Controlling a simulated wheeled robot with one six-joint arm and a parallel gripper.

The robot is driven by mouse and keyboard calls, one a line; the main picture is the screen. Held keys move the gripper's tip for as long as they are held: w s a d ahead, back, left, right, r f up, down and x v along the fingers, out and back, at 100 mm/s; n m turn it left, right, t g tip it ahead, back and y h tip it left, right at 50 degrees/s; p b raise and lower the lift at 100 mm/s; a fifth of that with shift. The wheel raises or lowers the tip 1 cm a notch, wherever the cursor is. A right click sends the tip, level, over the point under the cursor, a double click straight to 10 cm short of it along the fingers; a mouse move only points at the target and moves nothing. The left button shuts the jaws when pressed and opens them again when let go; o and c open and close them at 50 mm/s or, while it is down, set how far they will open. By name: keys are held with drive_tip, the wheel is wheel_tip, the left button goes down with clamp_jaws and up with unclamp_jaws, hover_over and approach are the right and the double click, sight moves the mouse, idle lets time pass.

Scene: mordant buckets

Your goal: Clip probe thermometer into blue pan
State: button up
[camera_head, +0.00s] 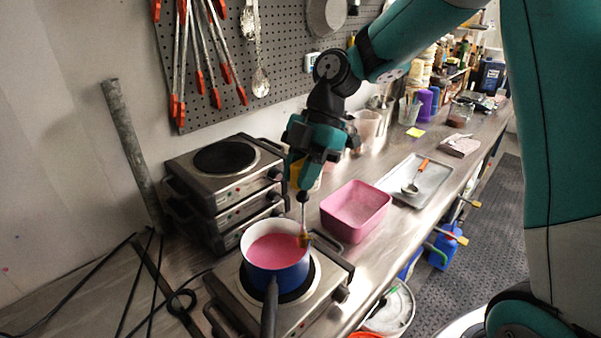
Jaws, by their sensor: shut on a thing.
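The blue pan (276,277) stands on the front hot plate, with pink liquid inside and its dark handle toward the front. My gripper (303,188) is above the pan's right rim, pointing down. It is shut on the upper end of the probe thermometer (304,217), a thin upright metal probe. The lower part of the thermometer, with a small brassy piece, is at the inner right rim of the pan. I cannot tell whether that piece grips the rim or only touches it.
The hot plate (328,294) carries the pan. Stacked hot plates (190,180) stand behind left. A pink tub (336,225) sits close right of the pan. A metal tray (435,184) with a spoon lies farther right. Black cables lie at left.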

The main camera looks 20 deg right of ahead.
sight(300, 197)
drive_tip(key=shift+f, duration=0.2)
drive_tip(key=shift+f+b, duration=0.35)
drive_tip(key=shift+b, duration=0.25)
drive_tip(key=shift+f, duration=0.1)
drive_tip(key=shift+f+b, duration=0.45)
drive_tip(key=shift+b, duration=0.2)
drive_tip(key=shift+f, duration=0.15)
idle(0.4)
drive_tip(key=shift+f+b, duration=0.45)
drive_tip(key=shift+b, duration=0.15)
drive_tip(key=shift+f, duration=0.25)
drive_tip(key=shift+f+b, duration=0.4)
drive_tip(key=shift+b, duration=0.25)
idle(0.3)
